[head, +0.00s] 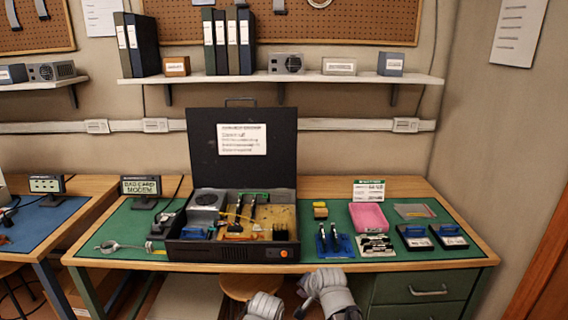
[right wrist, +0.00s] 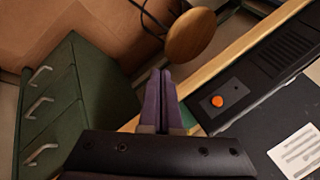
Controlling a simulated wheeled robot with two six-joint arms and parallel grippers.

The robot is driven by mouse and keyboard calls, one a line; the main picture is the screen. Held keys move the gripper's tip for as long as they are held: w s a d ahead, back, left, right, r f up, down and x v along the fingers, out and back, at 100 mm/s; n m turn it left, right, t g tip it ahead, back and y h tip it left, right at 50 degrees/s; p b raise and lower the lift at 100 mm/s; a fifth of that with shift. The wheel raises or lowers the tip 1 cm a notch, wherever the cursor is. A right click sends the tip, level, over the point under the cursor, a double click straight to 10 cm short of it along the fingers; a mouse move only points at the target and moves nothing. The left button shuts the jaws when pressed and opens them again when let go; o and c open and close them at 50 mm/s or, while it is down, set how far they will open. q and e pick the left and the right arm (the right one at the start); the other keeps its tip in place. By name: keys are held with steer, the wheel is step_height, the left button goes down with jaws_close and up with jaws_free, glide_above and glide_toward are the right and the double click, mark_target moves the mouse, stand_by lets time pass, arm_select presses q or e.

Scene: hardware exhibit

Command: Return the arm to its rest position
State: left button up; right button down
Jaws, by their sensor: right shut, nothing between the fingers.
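My right gripper (right wrist: 160,78) shows in the right wrist view. Its two purple fingers are closed together with nothing between them. They are beside the wooden bench edge, with the open case's front and its orange button to their right in that view. In the head view, grey arm links of mine show at the bottom middle, in front of the bench edge. The fingers cannot be made out clearly there. My left gripper is not seen.
The black open case (head: 190,251) stands on the green-topped bench (head: 330,262). A round stool (right wrist: 190,35) and green drawers (right wrist: 85,110) are near the gripper.

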steer(key=s+d+f+n+g+h, duration=0.35)
steer(key=s+d+n+g, duration=0.35)
steer(key=s+d, duration=0.6)
steer(key=s+a+r+n+p, duration=0.4)
steer(key=s+a+r+p, duration=0.3)
steer(key=a, duration=0.5)
step_height(320, 180, up, 2)
steer(key=p, duration=0.3)
steer(key=shift+s+a+r, duration=0.2)
steer(key=shift+a+r, duration=0.05)
steer(key=shift+a, duration=0.1)
